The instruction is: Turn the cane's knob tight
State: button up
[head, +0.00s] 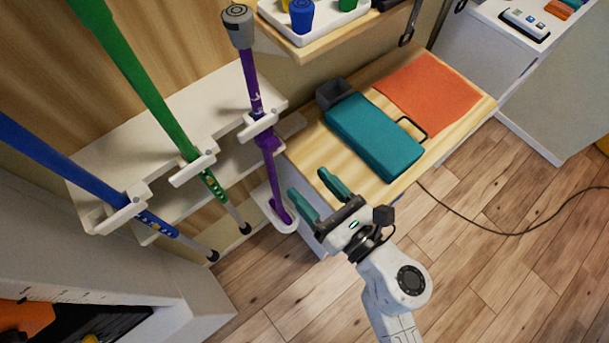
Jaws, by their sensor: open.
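A purple cane (252,82) stands tilted in a white clip (258,127) on the rack. Its top carries a round grey end (238,24), and its foot is in a white cup (285,219). A wider purple collar (268,143) sits just below the clip; I cannot tell whether this is the knob or how tight it is. My gripper (318,194), with teal fingers, is open and empty. In the picture it is to the right of the cane's lower part, apart from the collar.
A green pole (130,70) and a blue pole (65,165) stand in clips to the left. A wooden bench (318,145) at right holds a teal case (375,135), an orange mat (427,92) and a dark box (333,92). A cable (510,232) crosses the open floor.

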aim_at(276, 149)
jog(key=shift+s, duration=0.1)
jog(key=shift+n, duration=0.8)
jog(key=x, duration=1)
jog(key=shift+f, duration=0.25)
jog(key=shift+c, duration=0.4)
jog(key=c, duration=1)
